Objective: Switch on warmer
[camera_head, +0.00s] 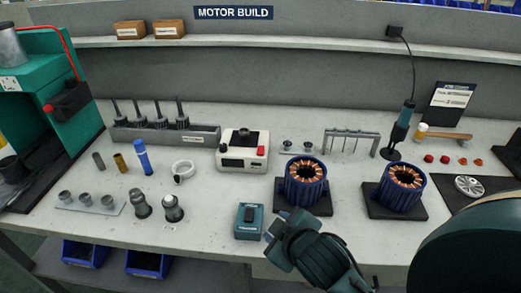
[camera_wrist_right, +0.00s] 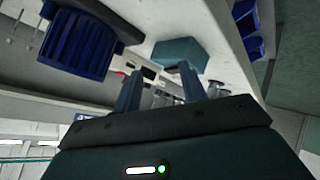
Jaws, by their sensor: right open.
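A white box with a black top part, a dark front panel and red buttons, likely the warmer (camera_head: 243,150), stands mid-bench; part of it shows in the right wrist view (camera_wrist_right: 148,73). A small teal box with a dark dial-like mark (camera_head: 249,221) sits near the front edge; it also shows beyond the fingers in the right wrist view (camera_wrist_right: 180,52). I cannot tell which box the task means. My right gripper (camera_head: 274,230) is open and empty, just right of the teal box; its two fingers stand apart in the wrist view (camera_wrist_right: 160,78). My left gripper is not in view.
Two blue motor stators with copper windings (camera_head: 306,180) (camera_head: 402,187) stand on black plates (camera_head: 325,206) to the right. Grey cylindrical parts (camera_head: 173,209) stand on the left. A rack with upright pins (camera_head: 165,134) is behind. Bare bench lies between the two boxes.

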